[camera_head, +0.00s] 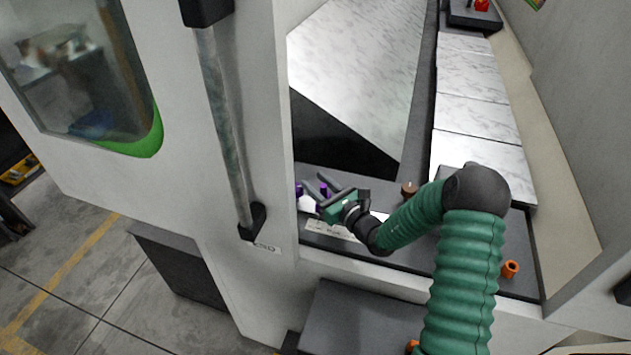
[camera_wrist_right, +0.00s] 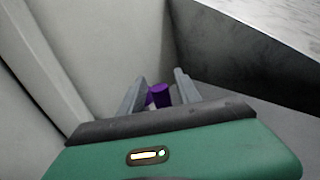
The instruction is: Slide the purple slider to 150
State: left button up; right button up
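The purple slider (camera_wrist_right: 158,96) shows in the right wrist view, beyond and between the two grey fingers of my right gripper (camera_wrist_right: 160,90). The fingers are apart, with a gap visible on either side of the purple part. In the head view purple parts (camera_head: 323,188) show beside the fingers of my right gripper (camera_head: 318,186), close to the door post. The gripper and fingers cover part of the slider and its track there. A pale scale strip (camera_head: 330,229) lies on the dark panel below the gripper, its numbers too small to read. My left gripper is out of view.
A white wall post (camera_head: 262,130) stands just left of my right gripper. A brown knob (camera_head: 409,188) and an orange ring-like part (camera_head: 510,269) sit on the dark panel to the right. Marble-like slabs (camera_head: 478,120) lie behind.

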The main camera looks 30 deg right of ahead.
jog(key=shift+w+d+f, duration=0.1)
jog(key=shift+w+d, duration=0.15)
jog(key=shift+d, duration=0.05)
jog(key=shift+a, duration=0.25)
jog(key=c, duration=0.6)
jog(key=shift+c, duration=1.2)
grip_shut()
